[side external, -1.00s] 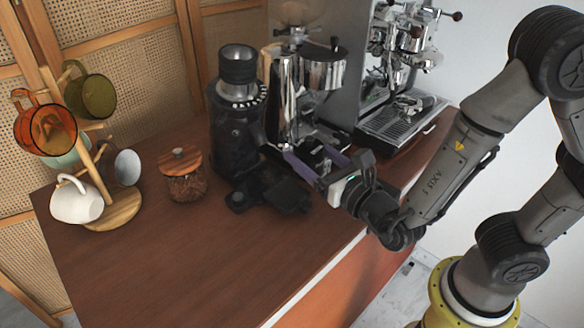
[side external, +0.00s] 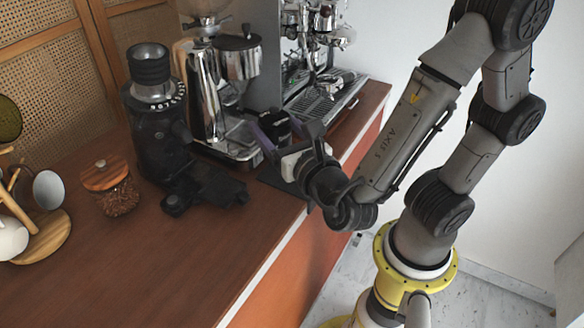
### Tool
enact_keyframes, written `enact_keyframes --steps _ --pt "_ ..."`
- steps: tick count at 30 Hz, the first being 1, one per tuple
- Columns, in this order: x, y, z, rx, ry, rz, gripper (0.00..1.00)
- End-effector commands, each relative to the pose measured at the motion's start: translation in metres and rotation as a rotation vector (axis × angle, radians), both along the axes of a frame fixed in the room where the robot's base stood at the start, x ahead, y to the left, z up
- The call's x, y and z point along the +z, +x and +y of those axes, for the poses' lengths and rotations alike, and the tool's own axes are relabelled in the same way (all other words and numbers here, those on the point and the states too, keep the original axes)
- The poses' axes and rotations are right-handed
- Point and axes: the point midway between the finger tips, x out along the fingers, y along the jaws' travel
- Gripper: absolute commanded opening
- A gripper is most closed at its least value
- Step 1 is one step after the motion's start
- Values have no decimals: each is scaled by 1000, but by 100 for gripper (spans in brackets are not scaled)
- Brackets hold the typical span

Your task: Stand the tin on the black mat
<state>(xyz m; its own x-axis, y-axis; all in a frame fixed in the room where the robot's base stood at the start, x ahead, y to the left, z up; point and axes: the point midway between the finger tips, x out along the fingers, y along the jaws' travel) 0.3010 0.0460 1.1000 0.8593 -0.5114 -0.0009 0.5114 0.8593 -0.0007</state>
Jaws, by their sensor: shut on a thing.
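My gripper (side external: 273,138) is at the centre of the side view, with its purple fingers shut on a small dark thing. This thing looks like the tin (side external: 275,124), but the fingers hide most of it and its tilt is hard to tell. The black mat (side external: 270,178) lies flat on the brown counter near its front edge, partly hidden by my gripper. The held thing is above or just behind the mat; I cannot tell whether it touches anything.
A black grinder (side external: 155,120) and dark flat pieces (side external: 205,188) stand left of the mat. A chrome grinder (side external: 210,90) is behind, with an espresso machine (side external: 315,85) at back right. The front counter is clear.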

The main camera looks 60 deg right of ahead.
Motion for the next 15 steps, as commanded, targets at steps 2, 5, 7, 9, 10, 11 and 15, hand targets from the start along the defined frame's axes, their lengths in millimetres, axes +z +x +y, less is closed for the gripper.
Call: enact_keyframes --steps 2,5,7,9,10,11,15 --pt "-10 7 -10 -115 -3 1 7" --pt "-25 13 -23 -248 -3 1 7" --pt "-35 15 -33 -329 -3 1 7" --pt "-46 17 -43 -398 -4 1 7" --pt "-50 18 -47 -423 -4 1 7" --pt "-55 18 -51 -446 -4 1 7" --pt "-68 18 -66 -503 -3 0 7"
